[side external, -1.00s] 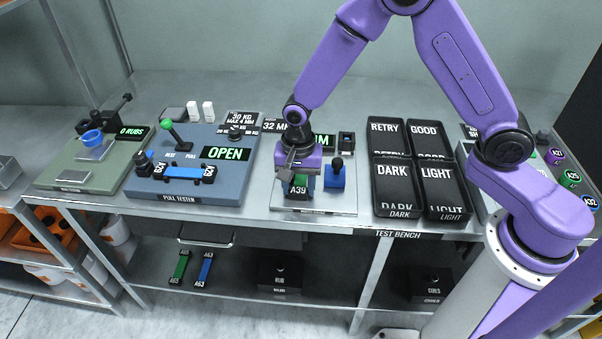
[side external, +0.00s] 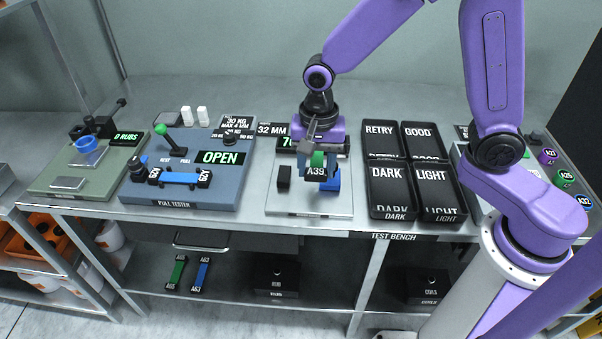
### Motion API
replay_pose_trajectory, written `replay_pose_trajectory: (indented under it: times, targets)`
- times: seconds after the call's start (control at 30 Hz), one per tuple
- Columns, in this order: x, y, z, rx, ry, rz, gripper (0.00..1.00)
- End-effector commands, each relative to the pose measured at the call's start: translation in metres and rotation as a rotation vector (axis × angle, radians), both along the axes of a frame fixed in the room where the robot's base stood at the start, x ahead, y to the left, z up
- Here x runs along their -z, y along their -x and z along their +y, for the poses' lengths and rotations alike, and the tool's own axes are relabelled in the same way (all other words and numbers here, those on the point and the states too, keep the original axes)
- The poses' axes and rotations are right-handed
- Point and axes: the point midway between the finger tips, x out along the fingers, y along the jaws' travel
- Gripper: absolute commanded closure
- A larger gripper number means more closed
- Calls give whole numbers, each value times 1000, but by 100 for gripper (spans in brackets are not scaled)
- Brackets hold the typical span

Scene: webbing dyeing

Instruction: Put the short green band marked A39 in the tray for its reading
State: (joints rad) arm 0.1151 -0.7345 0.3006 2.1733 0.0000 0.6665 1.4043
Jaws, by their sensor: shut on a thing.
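The short green band A39 (side external: 317,159) hangs in my gripper (side external: 318,147), its black A39 tag facing the camera. My gripper is shut on it, above the pale plate of the gauge station (side external: 290,203). The band appears raised off the plate and partly covers a blue block there. Four black trays stand to the right: RETRY (side external: 380,130), GOOD (side external: 418,130), DARK (side external: 386,173) and LIGHT (side external: 432,176). My gripper hides most of the green readout (side external: 284,142), so its reading cannot be made out.
The pull tester (side external: 200,198), with a blue band (side external: 180,178) and an OPEN display, stands left of the gauge. The rub tester (side external: 48,180) is further left. Other green and blue bands lie on the lower shelf (side external: 190,272). A console with coloured round tags is at the right.

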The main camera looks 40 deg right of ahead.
Motion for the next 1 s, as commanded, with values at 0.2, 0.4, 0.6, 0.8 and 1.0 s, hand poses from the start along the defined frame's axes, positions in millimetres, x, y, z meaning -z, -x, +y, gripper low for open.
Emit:
replay_pose_trajectory:
  times: [0.2,0.4,0.6,0.8,1.0]
  targets:
    - [-18,39,-16,-1,-1,-1,88]
    - [-30,63,-26,0,-1,-1,88]
    - [-36,77,-32,0,0,0,88]
    - [-38,80,-45,4,1,1,88]
    - [-39,80,-82,8,1,1,88]
